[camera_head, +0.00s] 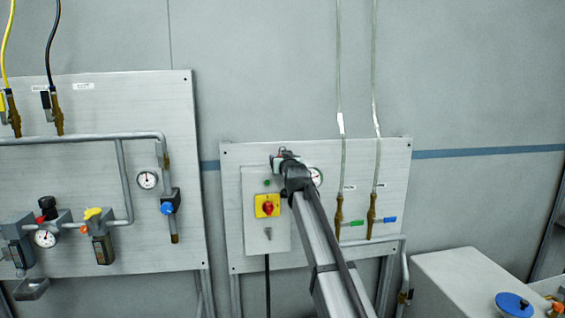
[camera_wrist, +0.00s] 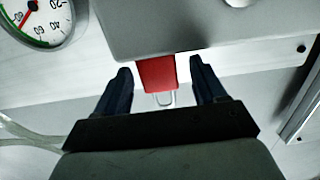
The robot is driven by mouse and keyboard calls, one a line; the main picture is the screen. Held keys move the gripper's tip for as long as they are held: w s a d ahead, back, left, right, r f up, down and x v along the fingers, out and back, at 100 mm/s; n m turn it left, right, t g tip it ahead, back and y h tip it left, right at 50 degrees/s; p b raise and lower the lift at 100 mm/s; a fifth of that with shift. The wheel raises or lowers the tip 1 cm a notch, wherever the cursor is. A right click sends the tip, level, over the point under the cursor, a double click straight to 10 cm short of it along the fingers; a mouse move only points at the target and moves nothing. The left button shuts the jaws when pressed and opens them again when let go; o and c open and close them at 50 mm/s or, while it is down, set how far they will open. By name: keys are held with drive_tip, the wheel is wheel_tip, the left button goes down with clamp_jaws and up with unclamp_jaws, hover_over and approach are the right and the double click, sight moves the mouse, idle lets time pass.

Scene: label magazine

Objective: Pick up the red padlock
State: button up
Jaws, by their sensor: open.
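The red padlock (camera_wrist: 156,73) shows in the wrist view at the edge of a grey box (camera_wrist: 190,25), with its pale metal shackle pointing toward my gripper's palm. My gripper (camera_wrist: 161,66) is open, with one dark finger on each side of the padlock. A gap shows between the padlock and each finger. In the head view my gripper (camera_head: 281,158) is at the top edge of the grey switch box (camera_head: 255,215). The padlock is mostly hidden or too small to make out clearly there.
A pressure gauge (camera_head: 315,177) sits just right of my gripper; it also shows in the wrist view (camera_wrist: 40,18). A red and yellow switch (camera_head: 267,206) is on the box front. Clear hoses with brass valves (camera_head: 371,215) hang farther right. Another piped panel (camera_head: 100,100) stands left.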

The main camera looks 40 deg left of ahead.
drive_tip(key=shift+w+a, duration=0.45)
drive_tip(key=c, duration=1.1)
